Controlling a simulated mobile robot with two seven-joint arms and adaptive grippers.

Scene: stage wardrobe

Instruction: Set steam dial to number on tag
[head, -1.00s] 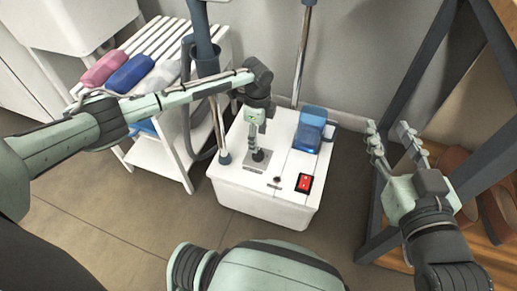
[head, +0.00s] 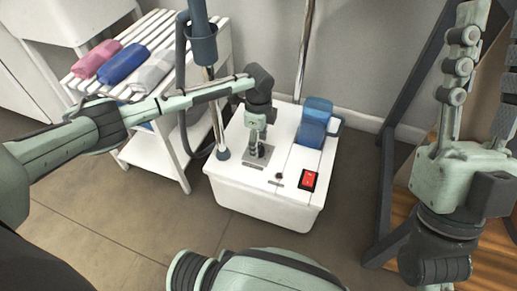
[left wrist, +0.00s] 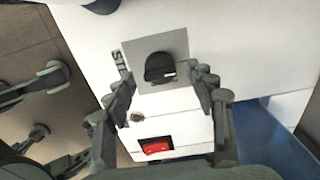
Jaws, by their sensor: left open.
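The steam dial (left wrist: 158,66) is a dark round knob with a small white mark, set on a grey plate (left wrist: 181,44) with partly covered lettering; the plate also shows in the head view (head: 262,158). My left gripper (head: 257,146) points down over it from above. In the left wrist view its fingers (left wrist: 162,82) are open, one on each side of the dial, with no clear contact. My right gripper (head: 488,50) is open and empty at the right, raised close to the head camera. No tag with a readable number shows.
The dial sits on a white steamer base (head: 262,199) with a red switch (head: 308,181), a blue tank (head: 313,125) and upright poles. A slatted white shelf (head: 165,42) with rolled cloths stands left. A dark frame with wooden shelves is at right.

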